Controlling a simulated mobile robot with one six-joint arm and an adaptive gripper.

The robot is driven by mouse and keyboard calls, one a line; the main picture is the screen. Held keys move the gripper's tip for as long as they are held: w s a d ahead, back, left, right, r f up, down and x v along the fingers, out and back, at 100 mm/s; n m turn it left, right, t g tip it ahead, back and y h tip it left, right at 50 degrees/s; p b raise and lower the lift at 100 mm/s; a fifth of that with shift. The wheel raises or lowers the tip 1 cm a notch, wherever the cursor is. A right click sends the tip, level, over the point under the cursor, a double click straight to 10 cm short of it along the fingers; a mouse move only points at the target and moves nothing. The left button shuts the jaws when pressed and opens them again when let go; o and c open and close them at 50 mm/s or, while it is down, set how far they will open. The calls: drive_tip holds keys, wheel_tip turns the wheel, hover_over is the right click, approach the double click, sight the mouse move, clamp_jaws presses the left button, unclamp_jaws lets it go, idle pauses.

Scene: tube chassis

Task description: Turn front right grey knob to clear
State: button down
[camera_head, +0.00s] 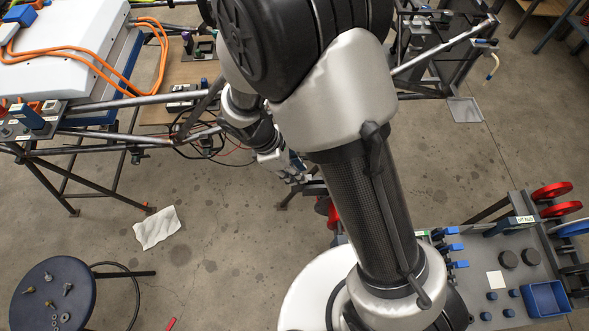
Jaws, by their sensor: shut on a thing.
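My gripper (297,177) is left of my upper arm, at the right end of the tube chassis (105,103). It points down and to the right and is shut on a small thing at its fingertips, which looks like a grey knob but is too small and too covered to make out. A small grey and dark fixture (313,187) is right at the fingertips, partly behind my arm. A red part (328,209) shows just below it. I cannot read any marking or the knob's angle.
A white battery-like box (70,55) with orange cables (120,75) lies on the chassis. Dark wires (200,148) hang near my wrist. A round blue stool (52,298) with small parts stands at lower left. A grey bench (510,275) with a blue bin (545,298) is at lower right.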

drive_tip(key=shift+m, duration=0.4)
drive_tip(key=m+p, duration=0.1)
drive_tip(key=m+g+p, duration=0.1)
drive_tip(key=m, duration=0.1)
drive_tip(key=shift+w+d+r+m+g+p, duration=0.1)
drive_tip(key=shift+m+g+p, duration=0.2)
drive_tip(key=m+p, duration=0.1)
drive_tip(key=m, duration=0.1)
drive_tip(key=m+g+y, duration=0.1)
drive_tip(key=m, duration=0.1)
drive_tip(key=shift+w+m+g+p, duration=0.1)
drive_tip(key=shift+m+g+p, duration=0.2)
drive_tip(key=shift+p, duration=0.1)
drive_tip(key=m+y, duration=0.1)
drive_tip(key=m, duration=0.1)
drive_tip(key=m+g+p, duration=0.1)
drive_tip(key=m, duration=0.1)
drive_tip(key=shift+w+d+m+y, duration=0.1)
drive_tip(key=shift+d+m+y, duration=0.05)
drive_tip(key=shift+m+y, duration=0.2)
drive_tip(key=shift+d+m+y+p, duration=0.1)
drive_tip(key=shift+m+y+p, duration=0.6)
drive_tip(key=shift+m, duration=1.45)
drive_tip(key=shift+y, duration=0.25)
drive_tip(key=c, duration=1.4)
unclamp_jaws()
drive_tip(key=shift+c, duration=0.2)
